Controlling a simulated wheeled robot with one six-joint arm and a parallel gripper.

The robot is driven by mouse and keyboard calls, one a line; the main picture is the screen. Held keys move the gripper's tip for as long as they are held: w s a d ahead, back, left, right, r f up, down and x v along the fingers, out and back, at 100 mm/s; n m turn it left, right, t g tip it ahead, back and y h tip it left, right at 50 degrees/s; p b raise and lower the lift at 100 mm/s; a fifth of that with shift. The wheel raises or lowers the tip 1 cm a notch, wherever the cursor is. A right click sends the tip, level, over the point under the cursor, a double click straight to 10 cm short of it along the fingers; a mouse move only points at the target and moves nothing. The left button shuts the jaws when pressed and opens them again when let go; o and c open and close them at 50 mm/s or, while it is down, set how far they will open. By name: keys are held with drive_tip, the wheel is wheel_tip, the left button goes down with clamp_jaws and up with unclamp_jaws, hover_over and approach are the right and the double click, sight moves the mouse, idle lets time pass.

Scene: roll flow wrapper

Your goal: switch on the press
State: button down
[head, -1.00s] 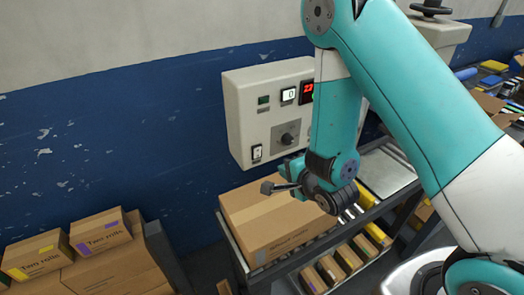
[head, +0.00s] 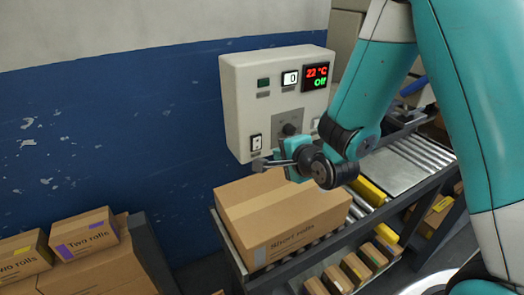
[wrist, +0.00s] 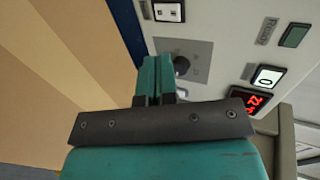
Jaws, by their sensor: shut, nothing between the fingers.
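The pale control panel (head: 236,100) hangs on the wall, its display (head: 316,77) reading 22 °C and Off. A small white rocker switch (head: 256,142) sits at its lower left; it also shows at the top of the wrist view (wrist: 168,11). A dark knob (head: 289,130) is right of it, partly behind my arm; in the wrist view the knob (wrist: 181,66) is just right of the fingertips. My gripper (head: 260,164) is shut and empty, its tips just below the switch in the head view. I cannot tell whether they touch the panel.
A large cardboard box marked Short rolls (head: 285,215) lies on the roller table below my gripper. Small cartons (head: 356,268) sit on a shelf underneath. Two rolls boxes (head: 84,233) stand at the lower left. The blue wall left of the panel is clear.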

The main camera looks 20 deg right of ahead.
drive_tip(key=p, duration=0.2)
approach(257, 140)
drive_tip(key=w+f, duration=0.2)
drive_tip(key=f, duration=0.1)
drive_tip(key=shift+w+a+f, duration=0.2)
drive_tip(key=shift+w, duration=0.05)
drive_tip(key=shift+w+a+r+p, duration=0.1)
drive_tip(key=shift+w+p, duration=0.1)
drive_tip(key=shift+w, duration=0.4)
drive_tip(key=shift+w+a+r+p, duration=0.1)
drive_tip(key=shift+w+r+p, duration=0.1)
drive_tip(key=shift+w, duration=0.4)
drive_tip(key=shift+w+a+f, duration=0.15)
drive_tip(key=shift+w, duration=0.55)
